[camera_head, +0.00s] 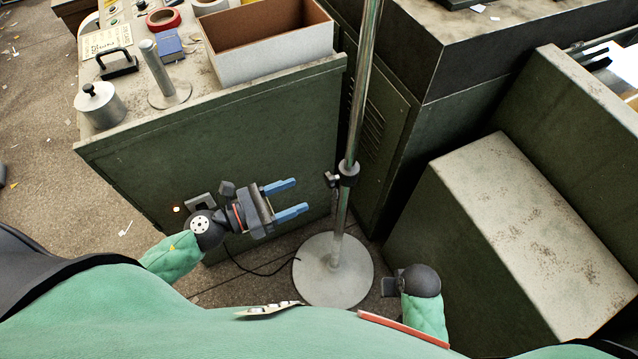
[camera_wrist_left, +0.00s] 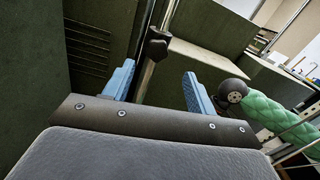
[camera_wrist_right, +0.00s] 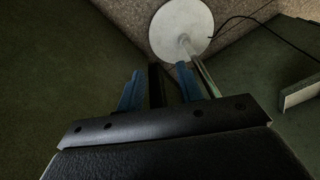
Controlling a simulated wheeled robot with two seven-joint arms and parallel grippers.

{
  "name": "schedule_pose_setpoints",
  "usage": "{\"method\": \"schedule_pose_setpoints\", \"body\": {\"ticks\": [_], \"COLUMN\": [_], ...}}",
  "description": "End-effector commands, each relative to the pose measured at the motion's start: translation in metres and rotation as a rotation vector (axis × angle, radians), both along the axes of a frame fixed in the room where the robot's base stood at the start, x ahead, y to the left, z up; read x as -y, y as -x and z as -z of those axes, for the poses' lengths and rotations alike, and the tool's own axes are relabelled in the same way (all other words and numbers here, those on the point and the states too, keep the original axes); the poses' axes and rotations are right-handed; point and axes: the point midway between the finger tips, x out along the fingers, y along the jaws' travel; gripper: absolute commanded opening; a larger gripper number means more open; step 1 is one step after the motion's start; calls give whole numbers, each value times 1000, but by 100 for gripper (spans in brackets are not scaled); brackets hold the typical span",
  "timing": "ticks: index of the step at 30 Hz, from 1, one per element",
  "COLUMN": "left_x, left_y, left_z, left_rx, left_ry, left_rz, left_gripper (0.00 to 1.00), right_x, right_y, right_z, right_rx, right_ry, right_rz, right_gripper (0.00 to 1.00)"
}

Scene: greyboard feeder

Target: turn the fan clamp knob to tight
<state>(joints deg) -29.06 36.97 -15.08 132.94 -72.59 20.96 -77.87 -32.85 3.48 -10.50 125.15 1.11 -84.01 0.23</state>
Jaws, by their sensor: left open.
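The black fan clamp (camera_head: 349,173) sits around the upright metal pole (camera_head: 357,110), with its small dark knob (camera_head: 331,179) on the left side. My left gripper (camera_head: 302,196) is open and empty, its blue fingers pointing right toward the knob and short of it. In the left wrist view the clamp (camera_wrist_left: 158,46) shows just beyond and between the open fingertips (camera_wrist_left: 158,72). My right gripper is mostly hidden in the head view. In the right wrist view its blue fingers (camera_wrist_right: 159,72) stand apart, pointing toward the round base (camera_wrist_right: 180,28).
The pole rises from a pale round base (camera_head: 333,270) on the floor. A green cabinet (camera_head: 230,140) stands left with an open box (camera_head: 270,55) on top. A green machine housing (camera_head: 520,230) stands right. A black cable (camera_head: 260,270) runs near the base.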

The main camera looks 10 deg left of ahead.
Motion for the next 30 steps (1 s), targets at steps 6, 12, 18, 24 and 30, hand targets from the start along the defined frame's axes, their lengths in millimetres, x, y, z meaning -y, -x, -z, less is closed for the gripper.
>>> {"method": "schedule_pose_setpoints", "body": {"ticks": [6,12,18,24,30], "left_x": [1,11,24,36,48], "left_y": [-5,-13,-22,-31,-40], "left_z": [-2,-3,-3,-3,-3], "left_rx": [8,7,7,8,7], "left_ry": [-3,-2,-2,-3,-1], "left_rz": [-17,-16,-16,-16,-16], "left_gripper": [57,57,57,57,57], "right_x": [0,1,4,7,12], "right_y": [1,0,3,8,16], "right_z": [8,35,71,105,138], "right_rx": [-8,-10,-14,-16,-17], "right_ry": [4,8,13,19,25], "right_rz": [-1,-2,-2,-1,0], "right_gripper": [36,36,36,36,36]}}
